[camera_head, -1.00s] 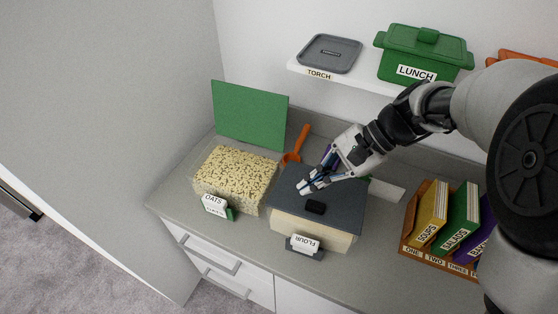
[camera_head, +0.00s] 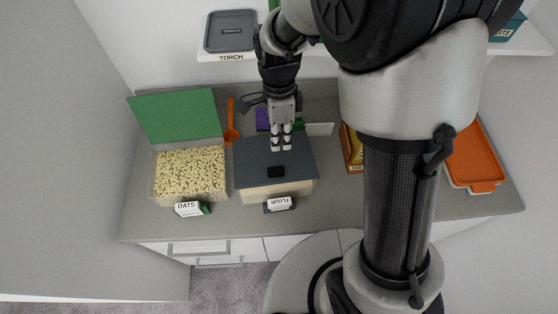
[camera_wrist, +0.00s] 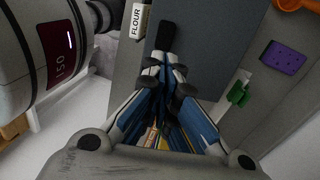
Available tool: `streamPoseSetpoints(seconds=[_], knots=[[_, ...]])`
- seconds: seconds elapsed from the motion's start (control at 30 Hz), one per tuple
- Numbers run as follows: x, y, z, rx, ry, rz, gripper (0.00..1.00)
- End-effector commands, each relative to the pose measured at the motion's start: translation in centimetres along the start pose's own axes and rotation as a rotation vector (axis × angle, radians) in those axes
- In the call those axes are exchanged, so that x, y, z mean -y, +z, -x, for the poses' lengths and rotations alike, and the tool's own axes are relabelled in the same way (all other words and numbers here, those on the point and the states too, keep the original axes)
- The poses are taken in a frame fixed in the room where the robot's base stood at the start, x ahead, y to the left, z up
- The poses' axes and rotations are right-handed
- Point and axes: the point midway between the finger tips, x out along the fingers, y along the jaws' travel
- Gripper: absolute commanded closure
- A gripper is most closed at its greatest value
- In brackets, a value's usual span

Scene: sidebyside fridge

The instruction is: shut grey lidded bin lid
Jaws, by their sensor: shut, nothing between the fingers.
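The grey lidded bin (camera_head: 275,192), labelled FLOUR, stands on the counter with pale contents showing through its clear wall. Its dark grey lid (camera_head: 254,163) lies over the top, with a black handle (camera_head: 276,172) near the front edge. I cannot tell whether the lid is fully seated. My gripper (camera_head: 281,149) is shut and empty, its fingertips over the lid behind the handle. The wrist view shows my gripper (camera_wrist: 166,66) over the lid (camera_wrist: 215,45), with the black handle (camera_wrist: 166,35) just beyond the tips. Whether the tips touch the lid is unclear.
An OATS bin (camera_head: 189,174) stands close on the left with its green lid (camera_head: 175,116) raised. An orange scoop (camera_head: 231,124) and a purple item (camera_head: 262,119) are behind. A shelf (camera_head: 222,55) hangs above.

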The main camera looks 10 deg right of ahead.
Motion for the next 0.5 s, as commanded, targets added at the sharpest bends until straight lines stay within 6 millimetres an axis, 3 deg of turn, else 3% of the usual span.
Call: streamPoseSetpoints(seconds=[0.2,0.5], knots=[[-0.1,0.0,-4.9,0.0,0.005,0.001,1.0],[0.0,0.0,-8.5,0.001,0.002,0.002,1.0]])
